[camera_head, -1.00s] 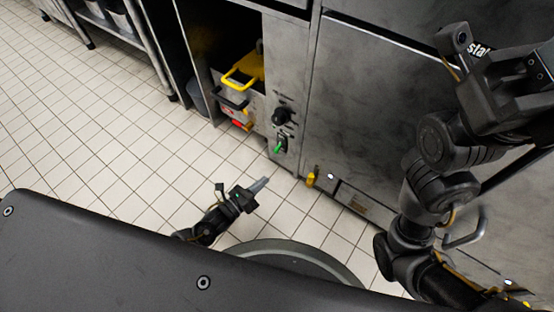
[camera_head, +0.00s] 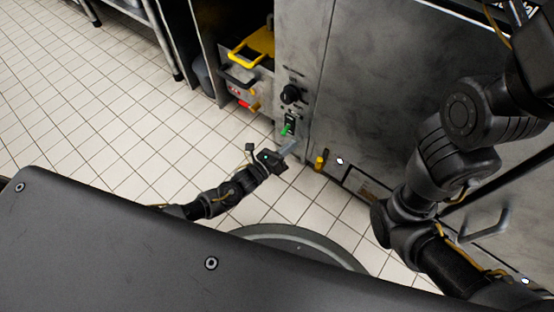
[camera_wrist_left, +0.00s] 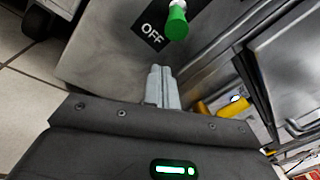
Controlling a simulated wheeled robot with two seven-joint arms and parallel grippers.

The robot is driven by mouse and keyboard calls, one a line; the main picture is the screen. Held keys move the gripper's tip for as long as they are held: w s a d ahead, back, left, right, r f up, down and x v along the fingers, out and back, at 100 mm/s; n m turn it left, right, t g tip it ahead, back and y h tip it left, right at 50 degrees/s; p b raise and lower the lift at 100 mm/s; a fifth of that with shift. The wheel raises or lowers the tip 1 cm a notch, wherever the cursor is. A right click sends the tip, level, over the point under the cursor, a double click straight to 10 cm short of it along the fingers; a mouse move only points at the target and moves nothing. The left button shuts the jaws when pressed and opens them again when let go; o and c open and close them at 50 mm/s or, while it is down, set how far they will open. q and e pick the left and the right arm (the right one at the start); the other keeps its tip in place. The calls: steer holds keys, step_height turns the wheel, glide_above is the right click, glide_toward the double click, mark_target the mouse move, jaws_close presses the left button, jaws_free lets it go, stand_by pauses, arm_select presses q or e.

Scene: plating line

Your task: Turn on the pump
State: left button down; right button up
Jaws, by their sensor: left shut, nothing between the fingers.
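The pump switch is a small green-tipped lever (camera_head: 286,130) on the narrow grey metal panel (camera_head: 303,60), below a black knob. In the left wrist view the green lever (camera_wrist_left: 177,22) stands out beside a black OFF label (camera_wrist_left: 155,32). My left gripper (camera_head: 291,146) is shut and empty, just below the lever in the head view. Its closed fingertips (camera_wrist_left: 161,72) point at the panel below the lever and the label, apart from the lever as far as I can tell. My right arm is at the right; its gripper is out of view.
A black knob (camera_head: 290,94) sits above the lever. Left of the panel, an open bay holds a unit with a yellow handle (camera_head: 246,52). A yellow fitting (camera_head: 320,160) is low on the right. Tiled floor (camera_head: 110,110) is clear at left.

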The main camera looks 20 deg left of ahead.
mark_target(286, 130)
arm_select(q)
steer(key=shift+s+a+r, duration=0.15)
steer(key=shift+a+r, duration=0.5)
steer(key=shift+r, duration=0.1)
steer(key=shift+s+a+r, duration=0.1)
steer(key=shift+a+r, duration=0.55)
steer(key=shift+r, duration=0.1)
